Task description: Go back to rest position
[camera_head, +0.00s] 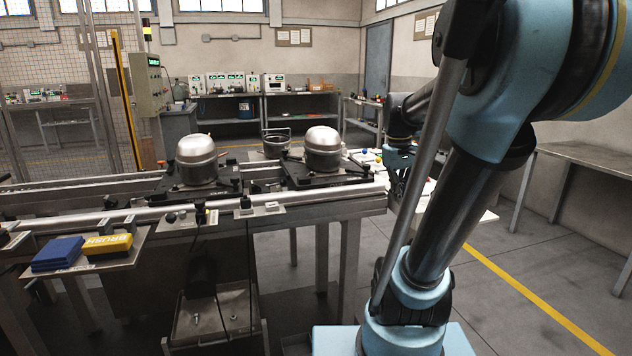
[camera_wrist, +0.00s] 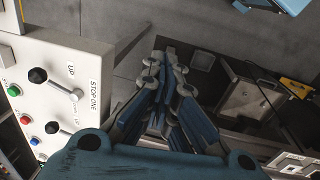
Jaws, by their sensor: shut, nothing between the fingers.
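My gripper (camera_head: 396,195) hangs at the right end of the conveyor in the head view, partly behind my own arm. In the wrist view my gripper (camera_wrist: 166,75) has its fingers together with nothing between them. A white control panel (camera_wrist: 62,55) with black levers marked "UP" and "STOP ONE" lies left of the fingers, apart from them. Green, red and blue buttons line its left edge.
Two silver compressors (camera_head: 196,160) (camera_head: 322,148) stand on black pallets on the conveyor (camera_head: 330,200). A grey table (camera_head: 590,157) stands at right. Floor between is open.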

